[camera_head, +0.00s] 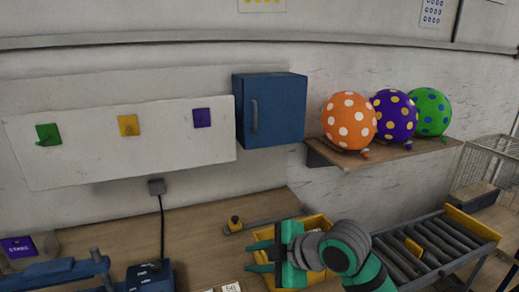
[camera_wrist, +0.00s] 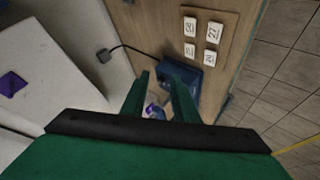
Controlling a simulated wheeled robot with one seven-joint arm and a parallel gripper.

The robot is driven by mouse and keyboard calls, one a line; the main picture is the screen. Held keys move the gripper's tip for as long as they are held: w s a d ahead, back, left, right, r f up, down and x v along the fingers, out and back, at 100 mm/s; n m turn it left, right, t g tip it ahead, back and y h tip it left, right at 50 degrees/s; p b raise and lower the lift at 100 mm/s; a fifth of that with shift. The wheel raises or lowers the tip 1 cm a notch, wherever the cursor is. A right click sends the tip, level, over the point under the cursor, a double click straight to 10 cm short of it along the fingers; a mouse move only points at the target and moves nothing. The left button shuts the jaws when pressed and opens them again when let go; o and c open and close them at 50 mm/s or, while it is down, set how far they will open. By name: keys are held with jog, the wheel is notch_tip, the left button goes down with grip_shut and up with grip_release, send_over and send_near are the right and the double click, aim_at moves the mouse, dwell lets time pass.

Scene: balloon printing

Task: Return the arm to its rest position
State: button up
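My gripper (camera_head: 258,256) is at the lower middle of the head view, in front of the yellow bin, with its green fingers pointing left. In the wrist view the two fingers (camera_wrist: 160,95) stand apart with nothing between them, so it is open and empty. My arm reaches in from the lower right.
A yellow bin (camera_head: 312,221) stands behind my gripper on the wooden table (camera_head: 195,224). A roller conveyor (camera_head: 430,243) is at the right. A blue device (camera_head: 150,276) with a cable is at lower left. A blue cabinet (camera_head: 280,105) and a balloon shelf (camera_head: 400,150) are on the wall.

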jog(key=w+a+m+t+y, duration=0.4)
jog(key=a+m+t, duration=0.3)
jog(key=a+m, duration=0.15)
jog(key=s+d+f+m+t+h, duration=0.2)
jog(key=s+f+m+h, duration=0.4)
jog(key=f, duration=0.4)
jog(key=s+d+f+m+t+h, duration=0.1)
jog(key=s+f+m+t+h, duration=0.25)
jog(key=s+f+m, duration=0.55)
jog(key=s+d+f+n+g, duration=0.1)
jog(key=s+d+f, duration=0.1)
jog(key=s, duration=0.7)
jog(key=s+d+f+n+g+h, duration=0.1)
jog(key=s+d+f, duration=0.1)
jog(key=s, duration=0.6)
jog(key=s+d+f+n+g+h, duration=0.1)
jog(key=s+d+f, duration=0.1)
jog(key=s, duration=0.7)
jog(key=shift+s+d+f, duration=0.25)
jog(key=shift+s+f, duration=0.05)
jog(key=shift+s, duration=0.05)
